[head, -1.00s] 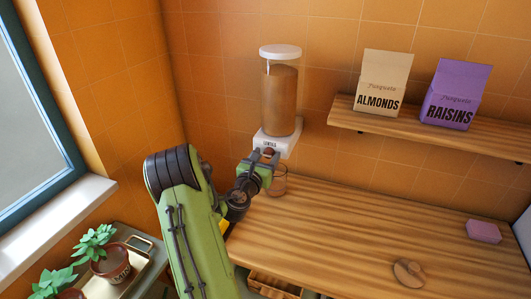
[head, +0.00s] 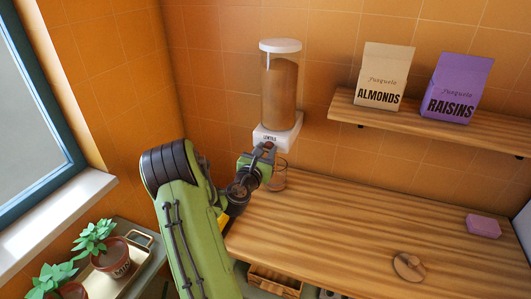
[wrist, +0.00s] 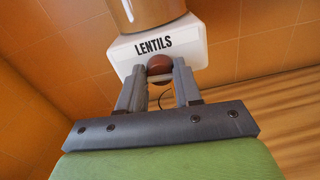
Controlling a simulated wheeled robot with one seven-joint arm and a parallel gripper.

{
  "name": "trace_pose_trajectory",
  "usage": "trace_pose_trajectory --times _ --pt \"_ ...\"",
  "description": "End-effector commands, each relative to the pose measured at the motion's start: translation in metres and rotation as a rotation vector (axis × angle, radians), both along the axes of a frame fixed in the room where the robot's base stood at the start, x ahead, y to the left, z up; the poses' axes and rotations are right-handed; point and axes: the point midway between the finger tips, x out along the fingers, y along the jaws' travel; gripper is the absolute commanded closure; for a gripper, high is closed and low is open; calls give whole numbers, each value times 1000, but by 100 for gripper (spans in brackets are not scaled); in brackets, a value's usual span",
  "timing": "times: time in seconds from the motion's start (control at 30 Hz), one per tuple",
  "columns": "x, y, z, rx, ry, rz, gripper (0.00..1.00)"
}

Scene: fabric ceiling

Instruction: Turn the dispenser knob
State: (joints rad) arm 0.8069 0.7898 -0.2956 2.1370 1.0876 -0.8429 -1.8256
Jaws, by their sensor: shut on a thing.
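The dispenser (head: 281,95) is mounted on the tiled wall. It is a clear cylinder of brown contents with a white lid and a white base lettered LENTILS (wrist: 153,46). Its round red-brown knob (wrist: 160,64) is on the front of the base, below the lettering. My gripper (head: 267,150) is at the base front and largely hides the knob in the head view. In the wrist view my gripper (wrist: 159,72) has one finger on each side of the knob, shut on it. A clear glass (head: 280,178) stands under the dispenser, partly behind my gripper; its contents are unclear.
The wooden counter (head: 350,220) is mostly clear, with a round wooden object (head: 409,266) and a pink block (head: 483,226) on it. A shelf (head: 430,121) holds the almonds bag (head: 383,76) and raisins bag (head: 459,88). Potted plants (head: 109,256) stand at lower left.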

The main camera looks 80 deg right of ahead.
Motion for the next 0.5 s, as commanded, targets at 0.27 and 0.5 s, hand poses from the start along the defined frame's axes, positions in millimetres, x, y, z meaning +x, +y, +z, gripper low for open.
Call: trace_pose_trajectory --times 0.27,0.5 --pt "0 0 0 -25 -221 0 96" --pt "-1 0 -1 -46 -450 2 96"
